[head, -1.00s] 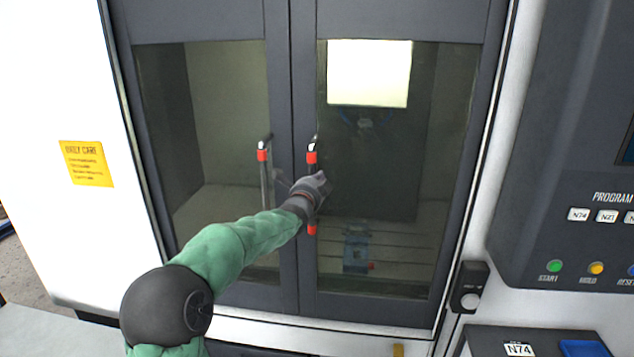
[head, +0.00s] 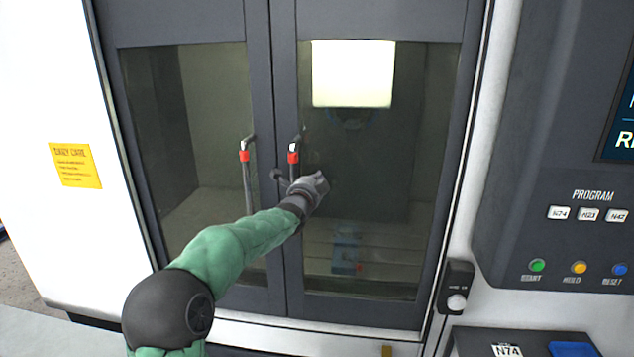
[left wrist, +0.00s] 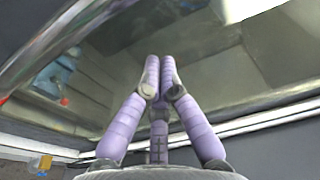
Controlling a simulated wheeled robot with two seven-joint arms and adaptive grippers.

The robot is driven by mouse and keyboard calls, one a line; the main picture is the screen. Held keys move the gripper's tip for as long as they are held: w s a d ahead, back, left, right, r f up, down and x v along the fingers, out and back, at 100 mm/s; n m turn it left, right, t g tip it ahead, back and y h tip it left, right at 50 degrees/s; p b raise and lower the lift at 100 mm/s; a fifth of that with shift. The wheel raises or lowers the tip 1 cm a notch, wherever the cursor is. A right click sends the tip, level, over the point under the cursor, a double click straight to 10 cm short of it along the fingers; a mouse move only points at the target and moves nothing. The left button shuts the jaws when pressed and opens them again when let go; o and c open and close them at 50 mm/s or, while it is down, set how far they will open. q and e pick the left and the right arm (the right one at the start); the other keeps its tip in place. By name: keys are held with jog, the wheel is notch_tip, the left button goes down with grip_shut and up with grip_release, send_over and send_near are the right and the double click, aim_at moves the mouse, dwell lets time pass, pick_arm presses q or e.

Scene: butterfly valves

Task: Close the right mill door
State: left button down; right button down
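The right mill door (head: 360,200) is a dark grey frame with a large glass pane. Its edge meets the left door (head: 215,130) at the middle seam, with no clear gap. The right door's handle (head: 294,158) is an upright bar with a red band near the top. Its lower part is hidden behind my left gripper (head: 305,188). The gripper is in front of the handle and glass; contact is unclear. In the left wrist view its purple-padded fingers (left wrist: 158,82) come together near the glass, with nothing seen between them. My right gripper is not in view.
The left door has a similar handle (head: 247,180). A control panel (head: 540,190) with coloured buttons stands at the right. A small switch box (head: 458,287) is on the machine frame beside the right door. A blue vise (head: 346,248) shows behind the glass.

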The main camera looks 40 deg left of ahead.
pick_arm(q)
jog(key=b+v, duration=0.1)
jog(key=v, duration=0.9)
jog(key=shift+s+a, duration=0.25)
jog(key=shift+a, duration=0.1)
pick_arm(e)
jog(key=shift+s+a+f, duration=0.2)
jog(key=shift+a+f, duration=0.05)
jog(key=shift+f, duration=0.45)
pick_arm(q)
jog(key=shift+f, duration=0.1)
